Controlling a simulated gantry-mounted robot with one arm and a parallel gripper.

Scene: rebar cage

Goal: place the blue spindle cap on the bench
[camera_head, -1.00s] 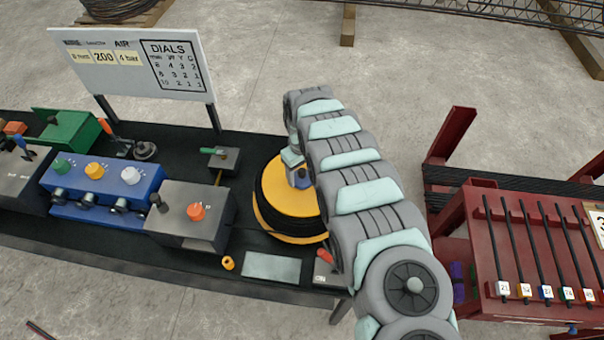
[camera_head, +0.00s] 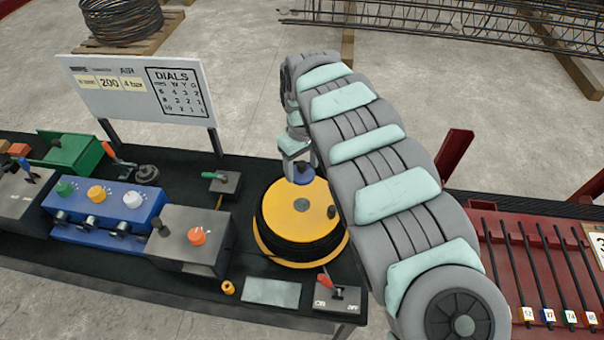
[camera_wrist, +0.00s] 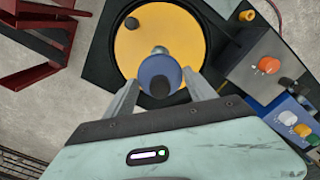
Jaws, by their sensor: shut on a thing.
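The blue spindle cap (camera_head: 303,175) is held in my gripper (camera_head: 302,168). It hangs above the black bench (camera_head: 235,172), over the yellow-topped spool (camera_head: 285,205), toward its back edge in the head view. In the wrist view, the round blue cap (camera_wrist: 158,74) with a dark centre sits between the two fingers of my gripper (camera_wrist: 161,80). The spool's yellow face (camera_wrist: 135,50) lies below it, and a small light spindle end (camera_wrist: 160,50) shows just beyond the cap. My arm hides the bench's back right part in the head view.
Left of the spool stand a grey box with an orange knob (camera_head: 197,236) and a blue valve block (camera_head: 100,208). A grey plate (camera_head: 272,291) and a red-lever box (camera_head: 335,297) lie along the front edge. A red rack (camera_head: 530,255) stands right. A sign board (camera_head: 135,90) rises behind.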

